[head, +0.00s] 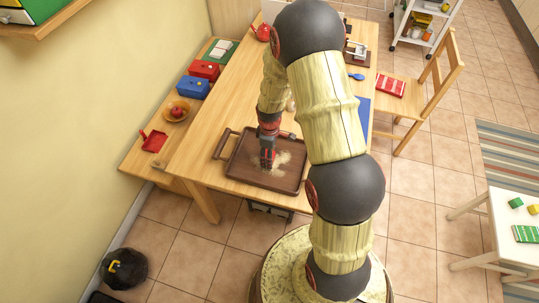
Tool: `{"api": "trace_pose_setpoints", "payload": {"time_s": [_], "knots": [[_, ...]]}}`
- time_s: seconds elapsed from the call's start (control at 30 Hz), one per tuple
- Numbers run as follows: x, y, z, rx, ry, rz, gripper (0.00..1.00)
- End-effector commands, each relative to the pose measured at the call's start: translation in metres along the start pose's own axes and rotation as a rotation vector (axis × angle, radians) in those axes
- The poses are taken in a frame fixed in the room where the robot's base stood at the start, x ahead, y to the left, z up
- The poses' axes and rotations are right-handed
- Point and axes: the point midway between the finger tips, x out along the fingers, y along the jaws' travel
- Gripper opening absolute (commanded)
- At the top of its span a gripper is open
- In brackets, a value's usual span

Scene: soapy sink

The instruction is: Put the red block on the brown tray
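The brown tray (236,168) lies on the near end of the wooden table and has raised handles. Pale crumbs or powder (278,163) are scattered on it. My gripper (267,160) points down over the middle of the tray, its tips close to the tray surface. Small red patches show at the fingers; I cannot tell whether they are the red block or part of the gripper. I cannot tell whether the fingers are open or shut. No separate red block is clearly seen elsewhere. My arm hides the right part of the table.
A wooden bench at left holds a red box (205,69), a blue box (193,87), a fruit bowl (177,111) and a red dustpan (153,141). A chair (424,92) with a red-striped item stands right. A white table (498,230) with blocks is at lower right.

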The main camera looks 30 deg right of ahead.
Motion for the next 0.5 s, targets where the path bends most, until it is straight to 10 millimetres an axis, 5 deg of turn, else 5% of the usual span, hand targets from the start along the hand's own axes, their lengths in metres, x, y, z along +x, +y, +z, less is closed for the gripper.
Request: {"api": "trace_pose_setpoints", "payload": {"time_s": [0.27,0.5], "knots": [[-0.002,0.000,0.000,0.000,0.000,0.000,0.52],[-0.034,0.001,-0.001,0.000,0.002,0.003,0.52]]}}
